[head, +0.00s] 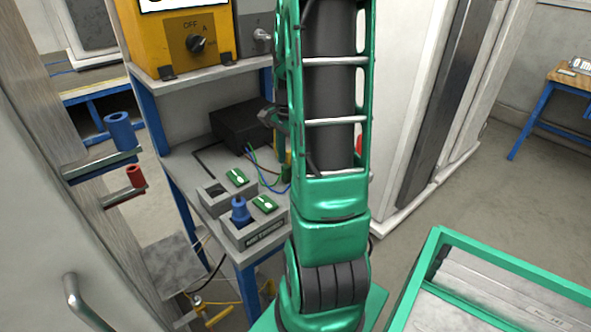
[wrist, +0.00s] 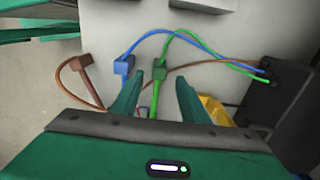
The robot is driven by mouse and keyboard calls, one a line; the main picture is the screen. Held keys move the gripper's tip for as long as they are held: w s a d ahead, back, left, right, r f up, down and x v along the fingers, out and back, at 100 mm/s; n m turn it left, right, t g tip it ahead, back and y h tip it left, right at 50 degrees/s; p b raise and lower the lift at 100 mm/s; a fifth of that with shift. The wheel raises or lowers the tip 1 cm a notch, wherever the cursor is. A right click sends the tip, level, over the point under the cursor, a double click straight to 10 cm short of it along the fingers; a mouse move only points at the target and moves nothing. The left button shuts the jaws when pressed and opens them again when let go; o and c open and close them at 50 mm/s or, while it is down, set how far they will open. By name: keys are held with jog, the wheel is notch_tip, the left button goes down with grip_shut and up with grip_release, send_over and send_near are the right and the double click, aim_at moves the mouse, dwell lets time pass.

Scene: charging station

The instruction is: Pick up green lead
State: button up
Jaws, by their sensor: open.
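The green lead (wrist: 159,70) has a green block-shaped plug and a thin green cable. In the wrist view the plug is between and just ahead of the fingertips of my gripper (wrist: 159,80), which is open. A green strand runs down between the fingers, and the cable loops right to a dark box (wrist: 275,100). A blue lead's plug (wrist: 124,66) is close left of the left finger, and a brown lead's plug (wrist: 83,65) is farther left. In the head view my arm hides most of the gripper area, and thin green and blue cables (head: 270,181) show beside it.
The black box (head: 242,124) stands on the bench shelf (head: 185,165). In front are grey socket boxes with green switches (head: 235,176) and a blue plug (head: 240,211). A yellow tester (head: 180,40) stands above. A green-framed cart (head: 470,290) is at lower right.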

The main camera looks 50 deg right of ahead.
notch_tip(320, 180, down, 5)
jog(key=shift+a+r, duration=0.1)
jog(key=shift+c, duration=0.3)
grip_shut()
